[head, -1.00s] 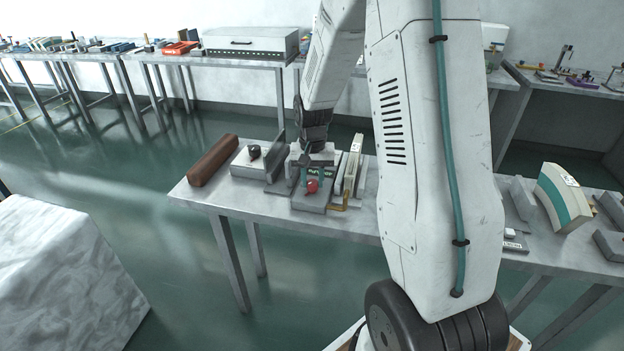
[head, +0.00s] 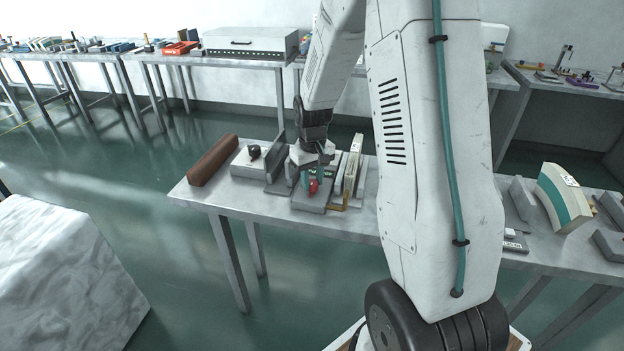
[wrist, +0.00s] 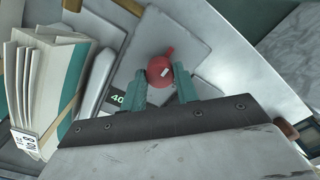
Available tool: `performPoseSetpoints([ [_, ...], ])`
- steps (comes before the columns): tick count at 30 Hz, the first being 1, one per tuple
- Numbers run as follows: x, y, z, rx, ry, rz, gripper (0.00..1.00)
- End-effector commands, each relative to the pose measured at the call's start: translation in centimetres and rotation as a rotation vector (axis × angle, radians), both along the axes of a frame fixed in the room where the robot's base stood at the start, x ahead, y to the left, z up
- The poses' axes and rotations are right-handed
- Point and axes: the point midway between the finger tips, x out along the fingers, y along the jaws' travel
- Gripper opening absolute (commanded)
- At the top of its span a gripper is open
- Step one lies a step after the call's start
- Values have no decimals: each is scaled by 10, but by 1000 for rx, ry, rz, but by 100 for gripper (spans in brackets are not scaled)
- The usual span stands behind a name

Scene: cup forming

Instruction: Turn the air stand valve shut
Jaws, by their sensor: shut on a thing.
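The air stand valve is a red round knob with a small pointed lever (wrist: 160,70), on a grey block-shaped stand (wrist: 191,45). In the head view the red valve (head: 313,187) sits on the grey stand (head: 311,205) on the near steel table. My gripper (wrist: 158,84) points down over the stand, with its two teal fingers on either side of the red knob, shut on it. In the wrist view the lever points up and right.
A pale curved stack with a teal band (wrist: 45,90) stands close left of my gripper in the wrist view. In the head view a grey block with a black knob (head: 254,158) and a brown bar (head: 213,160) lie left on the table.

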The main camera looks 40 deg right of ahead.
Motion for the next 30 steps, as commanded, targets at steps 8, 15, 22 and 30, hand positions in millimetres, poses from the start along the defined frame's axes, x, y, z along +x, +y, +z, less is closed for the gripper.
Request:
performPoseSetpoints([
  [8,-2,0,0,0,4,4,7],
  [15,-1,0,0,0,3,4,52],
  [22,0,1,1,0,1,4,52],
  [30,0,0,37,-1,-4,3,52],
])
